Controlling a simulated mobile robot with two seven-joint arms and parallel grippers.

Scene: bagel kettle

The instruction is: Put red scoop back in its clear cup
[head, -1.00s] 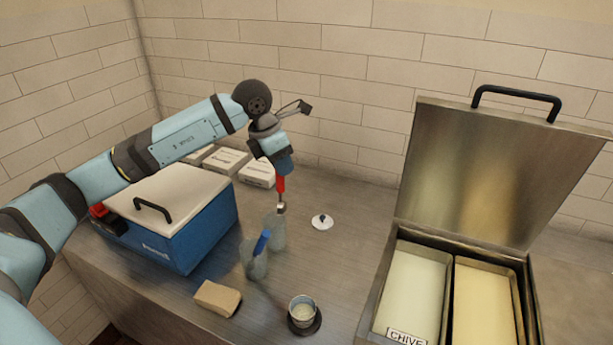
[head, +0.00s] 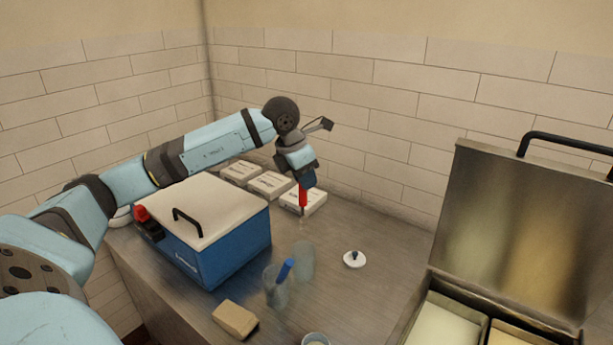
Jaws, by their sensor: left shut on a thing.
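My left gripper (head: 306,181) is shut on the red scoop (head: 303,196) and holds it roughly upright, handle in the jaws. The scoop's lower end hangs above and apart from an empty-looking clear cup (head: 304,260) on the metal counter. A second clear cup (head: 272,292), just in front and to the left, has a blue scoop (head: 285,271) standing tilted in it. My right gripper is not in view.
A blue box with a white lid (head: 222,235) stands at left. White cartons (head: 270,184) line the back wall. A white lid with a black knob (head: 354,259), a tan block (head: 235,319), a small container (head: 316,340) and an open metal bin (head: 515,235) are also around.

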